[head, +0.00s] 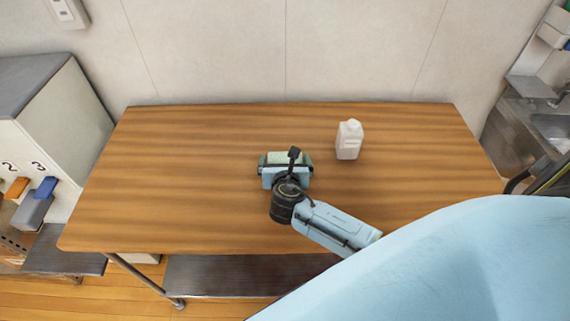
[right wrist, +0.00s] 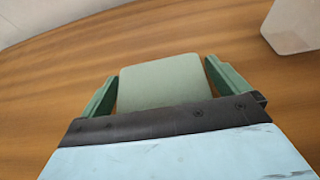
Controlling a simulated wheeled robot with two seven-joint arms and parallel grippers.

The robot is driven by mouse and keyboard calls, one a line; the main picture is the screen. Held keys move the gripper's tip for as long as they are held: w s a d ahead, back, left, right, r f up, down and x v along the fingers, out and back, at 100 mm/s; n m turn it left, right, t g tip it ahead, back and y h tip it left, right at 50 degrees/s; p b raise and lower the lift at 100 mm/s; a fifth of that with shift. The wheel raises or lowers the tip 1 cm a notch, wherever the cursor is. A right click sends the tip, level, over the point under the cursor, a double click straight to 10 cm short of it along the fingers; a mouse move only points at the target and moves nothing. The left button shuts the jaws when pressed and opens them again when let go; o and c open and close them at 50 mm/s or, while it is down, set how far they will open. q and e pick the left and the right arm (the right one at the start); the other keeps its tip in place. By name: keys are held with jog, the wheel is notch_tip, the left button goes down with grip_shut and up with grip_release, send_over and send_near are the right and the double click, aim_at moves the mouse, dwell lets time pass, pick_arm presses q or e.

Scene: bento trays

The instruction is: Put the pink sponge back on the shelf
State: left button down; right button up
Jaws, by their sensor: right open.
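No pink sponge shows in either view. A pale green block (right wrist: 160,82), perhaps a sponge, lies on the wooden table and also shows in the head view (head: 285,157). My right gripper (head: 284,161) is open over the table. In the right wrist view its two green fingers (right wrist: 161,70) stand on either side of the block, with a gap visible at the right finger. Contact on the left is hard to tell. The block's near end is hidden by the gripper body. My left gripper is not in view.
A white bottle (head: 348,140) stands upright right of the gripper. The wooden table (head: 170,190) is otherwise clear. A dark lower shelf (head: 240,277) is beneath it. A white cabinet (head: 45,120) with numbered tools is left; a sink (head: 550,125) is right.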

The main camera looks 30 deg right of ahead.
jog(key=c, duration=0.9)
